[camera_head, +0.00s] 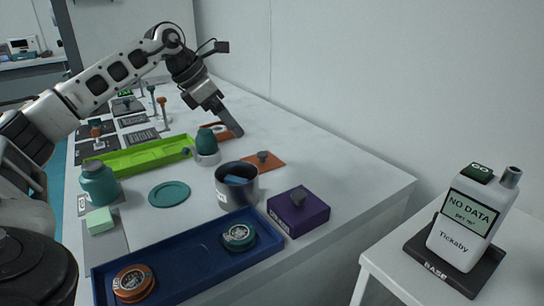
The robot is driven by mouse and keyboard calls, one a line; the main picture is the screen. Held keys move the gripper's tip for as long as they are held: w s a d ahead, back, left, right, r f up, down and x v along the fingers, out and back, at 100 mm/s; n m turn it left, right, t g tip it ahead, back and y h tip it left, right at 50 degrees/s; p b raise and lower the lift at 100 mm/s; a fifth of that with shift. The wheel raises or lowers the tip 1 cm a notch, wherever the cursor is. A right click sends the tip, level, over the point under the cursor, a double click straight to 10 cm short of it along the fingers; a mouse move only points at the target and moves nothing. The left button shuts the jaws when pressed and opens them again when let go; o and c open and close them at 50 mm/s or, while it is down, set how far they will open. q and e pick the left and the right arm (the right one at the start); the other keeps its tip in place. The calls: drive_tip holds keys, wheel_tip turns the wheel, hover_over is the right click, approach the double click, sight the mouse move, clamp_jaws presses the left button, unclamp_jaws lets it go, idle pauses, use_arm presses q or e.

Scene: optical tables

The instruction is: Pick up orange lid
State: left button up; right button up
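Several orange pieces are in view, and I cannot tell for sure which is the orange lid. A flat orange piece (209,130) lies at the far right of the table, partly hidden behind a dark green rounded object in a pale cup (207,150). A flat orange square with a grey knob (263,160) lies nearer. A round orange tin (133,283) sits in the blue tray (188,266). My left gripper (232,124) points down beside the far orange piece; its finger gap and any contact are not clear. My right gripper is not in view.
A dark cup (237,185), a purple box (298,213), a green tray (138,157), a teal disc (169,194) and a teal jar (98,183) stand around the table. A wall runs along the right.

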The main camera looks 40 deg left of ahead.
use_arm(q)
approach(259, 155)
drive_tip(key=x, duration=0.3)
drive_tip(key=shift+s, duration=0.1)
drive_tip(key=shift+x, duration=3.25)
drive_tip(key=shift+a+r, duration=0.1)
drive_tip(key=shift+a, duration=0.05)
drive_tip(key=c, duration=1)
